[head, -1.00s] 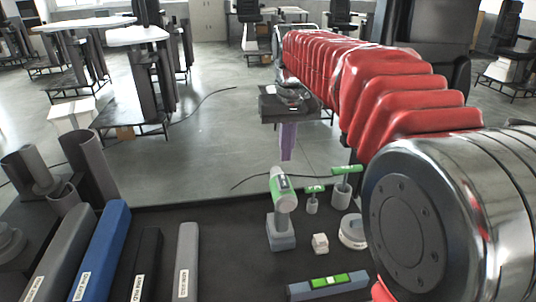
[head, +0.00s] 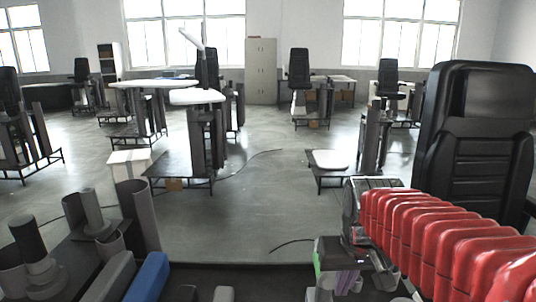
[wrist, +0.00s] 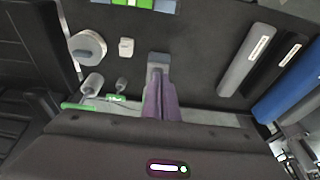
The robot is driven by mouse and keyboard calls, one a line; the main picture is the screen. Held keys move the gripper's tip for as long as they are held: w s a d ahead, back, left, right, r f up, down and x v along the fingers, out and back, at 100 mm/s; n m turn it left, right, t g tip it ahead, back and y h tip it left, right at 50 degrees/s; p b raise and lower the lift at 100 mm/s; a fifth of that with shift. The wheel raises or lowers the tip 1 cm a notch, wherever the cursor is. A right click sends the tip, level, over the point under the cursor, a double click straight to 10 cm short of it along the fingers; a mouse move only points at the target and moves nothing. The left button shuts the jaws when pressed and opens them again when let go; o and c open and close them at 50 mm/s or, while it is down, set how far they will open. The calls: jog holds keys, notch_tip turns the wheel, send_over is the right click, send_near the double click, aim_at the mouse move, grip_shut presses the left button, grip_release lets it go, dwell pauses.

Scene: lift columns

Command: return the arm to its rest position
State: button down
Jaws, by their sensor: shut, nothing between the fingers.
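My arm, made of red ribbed segments, enters the head view at the lower right. My gripper (head: 346,284) hangs at its far end, low in the head view, near the tray's far edge. In the wrist view its two purple fingers (wrist: 162,102) are together with nothing between them. I cannot tell the height of the fingertips above the tray. Much of the tray is below the head view.
Grey, black and blue (wrist: 290,84) bars lie to the right. A black chair (head: 475,140) stands behind the arm.

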jog(key=s+f+t, duration=0.2)
jog(key=s, duration=1.1)
jog(key=shift+s, duration=0.35)
